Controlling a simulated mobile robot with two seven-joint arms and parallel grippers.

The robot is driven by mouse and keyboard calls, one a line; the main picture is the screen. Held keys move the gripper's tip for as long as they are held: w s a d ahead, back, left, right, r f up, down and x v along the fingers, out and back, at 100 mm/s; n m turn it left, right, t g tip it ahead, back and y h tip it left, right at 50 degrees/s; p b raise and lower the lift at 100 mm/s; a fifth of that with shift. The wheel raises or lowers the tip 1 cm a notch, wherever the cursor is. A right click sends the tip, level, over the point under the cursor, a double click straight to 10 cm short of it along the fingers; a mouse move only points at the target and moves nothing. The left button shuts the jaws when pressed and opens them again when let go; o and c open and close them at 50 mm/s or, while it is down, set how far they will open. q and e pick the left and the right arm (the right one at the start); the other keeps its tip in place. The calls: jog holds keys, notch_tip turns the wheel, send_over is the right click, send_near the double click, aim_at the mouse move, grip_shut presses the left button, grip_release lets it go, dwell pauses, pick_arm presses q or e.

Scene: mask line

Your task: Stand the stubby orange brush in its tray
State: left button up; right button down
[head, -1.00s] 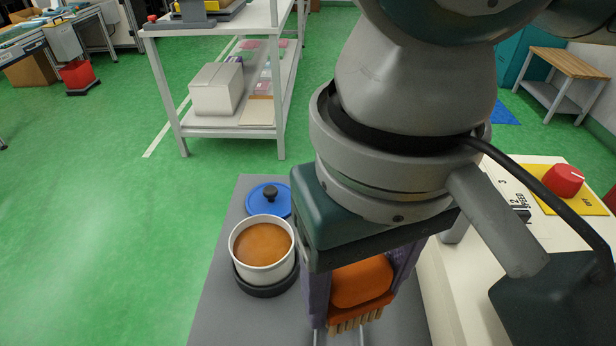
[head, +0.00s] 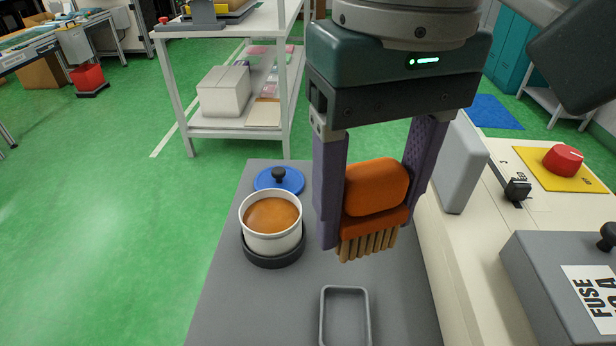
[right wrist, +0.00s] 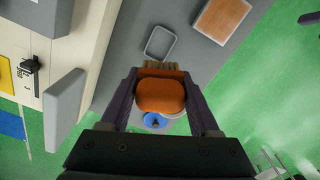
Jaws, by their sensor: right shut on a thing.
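The stubby orange brush (head: 374,190) is held in my right gripper (head: 376,205), bristles pointing down. The purple fingers are shut on its orange body from both sides. The brush hangs above the grey table, behind the small tray in the head view. The tray (head: 322,318) is a shallow grey rimmed frame, empty, at the bottom of the head view, its near end cut off. In the right wrist view the brush (right wrist: 161,95) sits between the fingers, and the tray (right wrist: 148,43) lies beyond the bristles. My left gripper is not in view.
A white pot of orange-brown liquid (head: 271,216) stands on a black base, left of the brush. A blue lid (head: 279,182) lies behind it. A cream machine (head: 452,262) with a red knob (head: 563,160) borders the table's right side.

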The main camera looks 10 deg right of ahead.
notch_tip(320, 180, down, 12)
jog(key=b, duration=0.3)
jog(key=shift+f, duration=0.55)
jog(key=shift+f, duration=0.2)
jog(key=shift+f, duration=0.35)
jog(key=shift+c, duration=0.6)
grip_release()
